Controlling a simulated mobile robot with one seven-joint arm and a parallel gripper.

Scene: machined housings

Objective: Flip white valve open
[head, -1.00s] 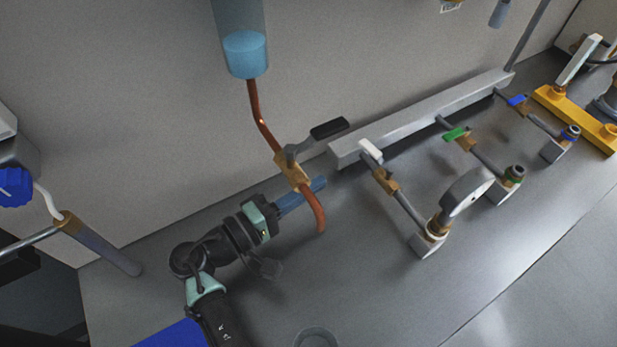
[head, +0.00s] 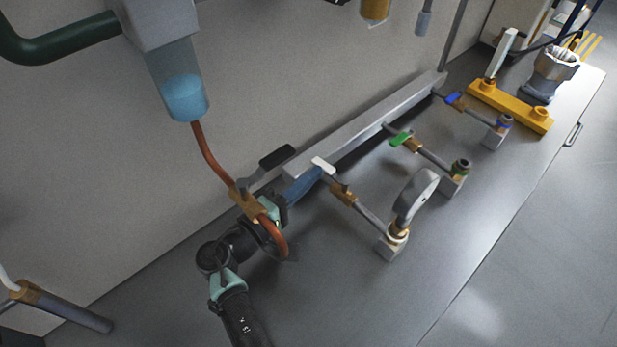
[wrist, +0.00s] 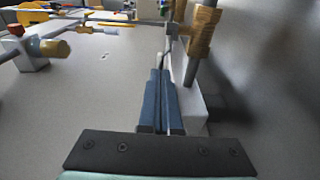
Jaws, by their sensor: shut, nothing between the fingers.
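The white valve has a short white handle (head: 323,165) on a brass body (head: 344,194), on a pipe coming off the grey rail. The handle lies angled across the pipe near the rail's near end. My gripper (head: 316,174) is shut and empty, its blue fingertips right beside the white handle; I cannot tell whether they touch it. In the wrist view the blue fingers (wrist: 160,76) lie together beside the grey rail, pointing at a pipe and brass fitting; which part there is the white handle is unclear.
A copper tube (head: 206,155) with a black-handled valve (head: 276,157) hangs over my gripper. The grey rail (head: 370,125) runs behind. The front bench is clear.

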